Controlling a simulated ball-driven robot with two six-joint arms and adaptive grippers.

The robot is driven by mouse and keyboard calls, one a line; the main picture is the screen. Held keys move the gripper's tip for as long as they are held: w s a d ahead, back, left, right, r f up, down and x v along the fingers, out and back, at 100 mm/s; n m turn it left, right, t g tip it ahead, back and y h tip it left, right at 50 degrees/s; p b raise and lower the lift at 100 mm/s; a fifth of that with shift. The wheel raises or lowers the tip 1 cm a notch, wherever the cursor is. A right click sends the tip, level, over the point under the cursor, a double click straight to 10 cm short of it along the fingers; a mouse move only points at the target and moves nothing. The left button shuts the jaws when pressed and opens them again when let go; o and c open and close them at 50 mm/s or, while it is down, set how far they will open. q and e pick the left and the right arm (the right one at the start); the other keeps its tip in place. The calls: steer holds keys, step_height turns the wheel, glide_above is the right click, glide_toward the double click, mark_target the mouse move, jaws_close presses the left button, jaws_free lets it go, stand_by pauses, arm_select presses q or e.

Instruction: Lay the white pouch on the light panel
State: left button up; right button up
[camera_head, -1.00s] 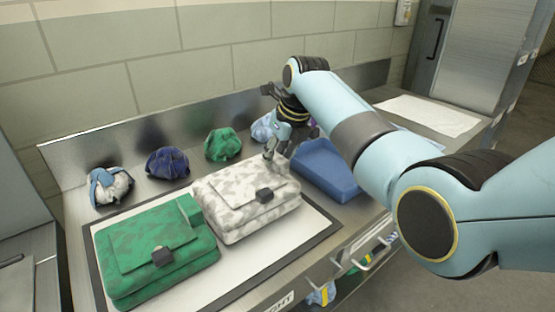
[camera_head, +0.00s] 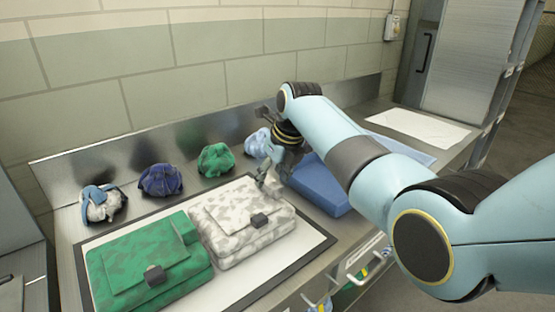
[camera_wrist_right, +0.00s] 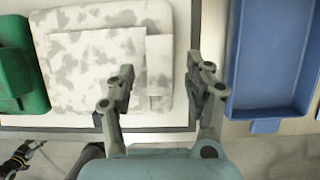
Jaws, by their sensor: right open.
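The white pouch (camera_head: 243,222), with grey blotches, a flap and a dark buckle, lies flat on the light panel (camera_head: 262,276), a white surface with a dark border. It sits to the right of the green pouch (camera_head: 148,262). My right gripper (camera_head: 272,184) is at the pouch's back right corner. In the right wrist view my right gripper (camera_wrist_right: 160,78) is open and empty. Its left finger overlaps the right part of the white pouch (camera_wrist_right: 90,62); its right finger is outside the pouch's edge. I cannot tell whether either finger touches it. My left gripper is not seen.
A blue tray (camera_head: 318,188) stands just right of the panel and also shows in the wrist view (camera_wrist_right: 272,55). Several crumpled bundles, one of them green (camera_head: 216,160), line the back wall. A white sheet (camera_head: 418,130) lies at the far right. The panel's front strip is bare.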

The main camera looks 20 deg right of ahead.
steer(key=v, duration=1)
steer(key=shift+s+r, duration=0.15)
steer(key=shift+r, duration=0.25)
